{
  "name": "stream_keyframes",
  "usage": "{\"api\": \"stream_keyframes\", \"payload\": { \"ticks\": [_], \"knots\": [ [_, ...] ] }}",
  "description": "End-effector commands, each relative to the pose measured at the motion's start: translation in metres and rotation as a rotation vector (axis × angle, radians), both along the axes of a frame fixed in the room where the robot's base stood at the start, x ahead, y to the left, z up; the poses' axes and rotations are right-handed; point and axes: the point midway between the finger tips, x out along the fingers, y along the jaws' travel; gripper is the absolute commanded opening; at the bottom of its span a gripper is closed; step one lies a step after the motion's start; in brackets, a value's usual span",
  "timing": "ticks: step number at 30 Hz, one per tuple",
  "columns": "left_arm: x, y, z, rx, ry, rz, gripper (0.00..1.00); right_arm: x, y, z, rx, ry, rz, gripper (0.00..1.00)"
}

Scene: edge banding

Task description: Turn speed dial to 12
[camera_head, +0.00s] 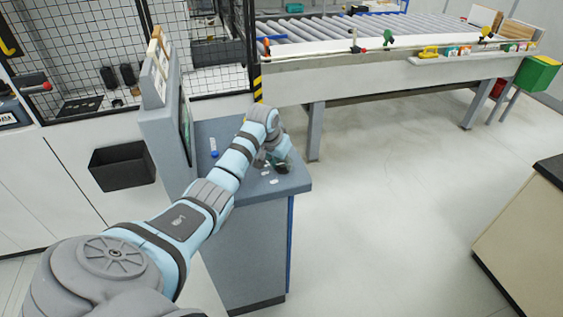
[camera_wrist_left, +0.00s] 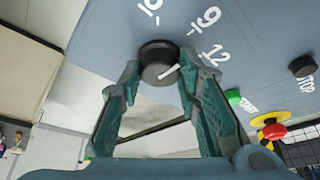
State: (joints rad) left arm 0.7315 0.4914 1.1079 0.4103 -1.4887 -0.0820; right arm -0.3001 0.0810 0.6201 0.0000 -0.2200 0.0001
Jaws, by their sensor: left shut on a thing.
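The speed dial (camera_wrist_left: 157,52) is a round black knob with a white pointer line, on a blue-grey panel in the left wrist view. In the head view, my left gripper (camera_head: 279,162) is over the console top and hides the dial. My right gripper is in neither view.
A green START button (camera_wrist_left: 233,97), a black STOP button (camera_wrist_left: 303,66) and a red emergency button (camera_wrist_left: 274,131) on yellow sit right of the dial. The console (camera_head: 245,240) has a raised screen at its left.

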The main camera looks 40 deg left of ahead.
Motion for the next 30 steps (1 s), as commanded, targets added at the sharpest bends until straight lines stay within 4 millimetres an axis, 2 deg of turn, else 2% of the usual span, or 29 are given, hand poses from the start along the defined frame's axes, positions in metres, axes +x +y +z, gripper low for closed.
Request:
{"api": "stream_keyframes", "payload": {
  "ticks": [8, 16, 30],
  "knots": [
    [-0.001, 0.002, 0.0, -0.001, 0.002, -0.156, 0.03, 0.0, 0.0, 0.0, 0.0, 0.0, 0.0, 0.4],
    [0.0, 0.004, -0.001, -0.002, 0.001, -0.386, 0.03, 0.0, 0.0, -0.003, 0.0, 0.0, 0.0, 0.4],
    [0.002, 0.006, -0.003, -0.001, -0.001, -0.697, 0.03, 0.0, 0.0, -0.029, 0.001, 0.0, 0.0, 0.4]
  ]
}}
